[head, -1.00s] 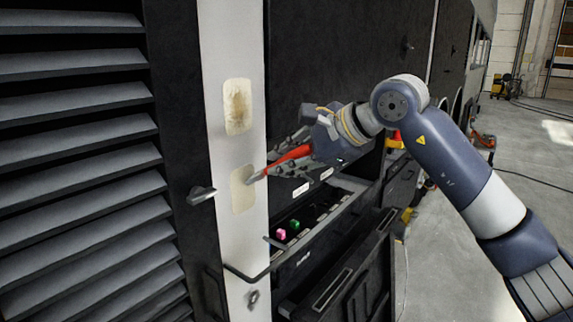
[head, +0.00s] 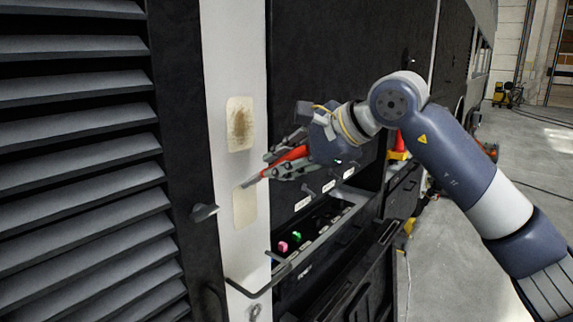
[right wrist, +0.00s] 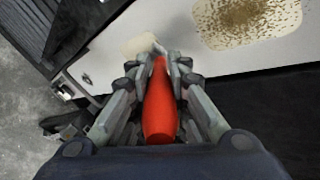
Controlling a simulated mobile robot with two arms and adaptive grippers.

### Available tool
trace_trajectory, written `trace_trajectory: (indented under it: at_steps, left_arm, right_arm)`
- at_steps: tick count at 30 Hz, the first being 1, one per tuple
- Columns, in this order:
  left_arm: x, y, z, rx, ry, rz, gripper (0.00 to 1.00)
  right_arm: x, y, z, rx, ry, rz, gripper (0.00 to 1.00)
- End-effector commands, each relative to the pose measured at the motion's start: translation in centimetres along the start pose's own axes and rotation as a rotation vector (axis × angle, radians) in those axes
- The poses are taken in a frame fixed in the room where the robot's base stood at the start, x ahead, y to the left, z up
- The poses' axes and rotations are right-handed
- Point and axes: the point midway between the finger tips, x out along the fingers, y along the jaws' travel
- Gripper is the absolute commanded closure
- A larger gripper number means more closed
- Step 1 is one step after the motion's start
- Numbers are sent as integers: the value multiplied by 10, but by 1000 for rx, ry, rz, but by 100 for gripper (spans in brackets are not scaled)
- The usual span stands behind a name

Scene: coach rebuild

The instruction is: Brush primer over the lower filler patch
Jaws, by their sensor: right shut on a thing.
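The lower filler patch (head: 245,209) is a plain cream rectangle on the white pillar. In the right wrist view it shows partly at the top centre (right wrist: 140,43), behind the brush tip. The upper patch (head: 240,124) is cream with a brown stain; it fills the top right of the right wrist view (right wrist: 246,20). My right gripper (head: 268,167) is shut on the red handle of a brush (head: 290,155), also seen in the right wrist view (right wrist: 160,105). The brush tip points left at the upper part of the lower patch; whether it touches is unclear. My left gripper is not in view.
Dark louvres (head: 80,160) stand left of the pillar (head: 232,60). A small latch (head: 204,212) sticks out beside the lower patch. An open compartment (head: 318,235) below my right gripper holds a pink and a green item. Grey floor lies right.

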Motion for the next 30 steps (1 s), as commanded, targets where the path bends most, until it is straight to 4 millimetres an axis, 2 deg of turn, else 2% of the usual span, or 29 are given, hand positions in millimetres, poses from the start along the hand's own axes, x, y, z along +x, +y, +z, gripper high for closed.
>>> trace_trajectory:
  at_steps: [9,17,30]
  left_arm:
    - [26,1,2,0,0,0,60]
    - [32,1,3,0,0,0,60]
    - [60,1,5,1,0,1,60]
  right_arm:
    - [17,23,-12,-1,0,1,100]
    - [21,28,-15,0,-1,0,100]
    - [40,53,-29,-1,0,1,100]
